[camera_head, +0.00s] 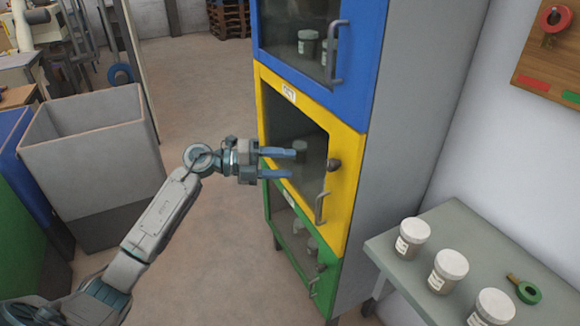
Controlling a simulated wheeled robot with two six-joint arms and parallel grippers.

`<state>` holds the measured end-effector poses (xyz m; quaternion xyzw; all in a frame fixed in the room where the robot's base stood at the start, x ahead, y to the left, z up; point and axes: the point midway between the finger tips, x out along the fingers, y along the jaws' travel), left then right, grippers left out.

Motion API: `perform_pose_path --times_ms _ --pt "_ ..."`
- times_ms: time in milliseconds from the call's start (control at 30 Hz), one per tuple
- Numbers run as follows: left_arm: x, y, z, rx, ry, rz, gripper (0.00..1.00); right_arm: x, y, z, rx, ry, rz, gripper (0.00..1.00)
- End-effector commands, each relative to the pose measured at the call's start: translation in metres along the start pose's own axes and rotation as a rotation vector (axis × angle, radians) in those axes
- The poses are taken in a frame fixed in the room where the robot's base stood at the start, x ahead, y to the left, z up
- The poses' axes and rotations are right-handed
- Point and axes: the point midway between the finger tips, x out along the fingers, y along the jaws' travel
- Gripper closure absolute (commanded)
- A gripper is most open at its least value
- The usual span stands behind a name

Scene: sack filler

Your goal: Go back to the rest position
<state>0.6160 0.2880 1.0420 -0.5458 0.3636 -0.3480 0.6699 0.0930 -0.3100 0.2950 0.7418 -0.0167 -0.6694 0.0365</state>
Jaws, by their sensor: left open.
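My left gripper (284,163) is open and empty, with its two blue fingers apart. It is held out in front of the yellow middle section (350,190) of a tall cabinet, close to its glass door. I cannot tell whether the fingers touch the door. My left arm comes in from the lower left and is stretched out. My right gripper is not in view.
The cabinet has a blue section (371,45) above and a green one (323,272) below, with jars inside. A table (425,265) at right bears several lidded jars and a green ring tool (527,290). A grey bin (90,150) stands left. Floor between is clear.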

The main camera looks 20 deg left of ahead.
Motion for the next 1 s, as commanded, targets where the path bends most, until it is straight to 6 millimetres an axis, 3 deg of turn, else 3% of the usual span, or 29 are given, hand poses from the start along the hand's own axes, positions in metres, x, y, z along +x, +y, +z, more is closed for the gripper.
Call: perform_pose_path --times_ms 467,567,667,767,867,1000 --pt "0.000 0.001 0.000 -0.003 -0.001 -0.001 0.48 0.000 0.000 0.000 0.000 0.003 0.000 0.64" --pt "0.002 0.016 0.004 -0.060 -0.026 -0.038 0.48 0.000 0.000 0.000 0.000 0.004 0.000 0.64" --pt "0.003 0.058 0.017 -0.218 -0.113 -0.137 0.48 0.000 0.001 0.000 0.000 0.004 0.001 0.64" --pt "-0.002 0.124 0.030 -0.433 -0.263 -0.240 0.48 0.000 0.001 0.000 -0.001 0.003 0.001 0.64" --pt "-0.014 0.200 0.032 -0.635 -0.434 -0.299 0.48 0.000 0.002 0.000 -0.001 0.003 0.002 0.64" --pt "-0.035 0.303 0.015 -0.875 -0.659 -0.316 0.48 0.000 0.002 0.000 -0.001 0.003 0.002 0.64"
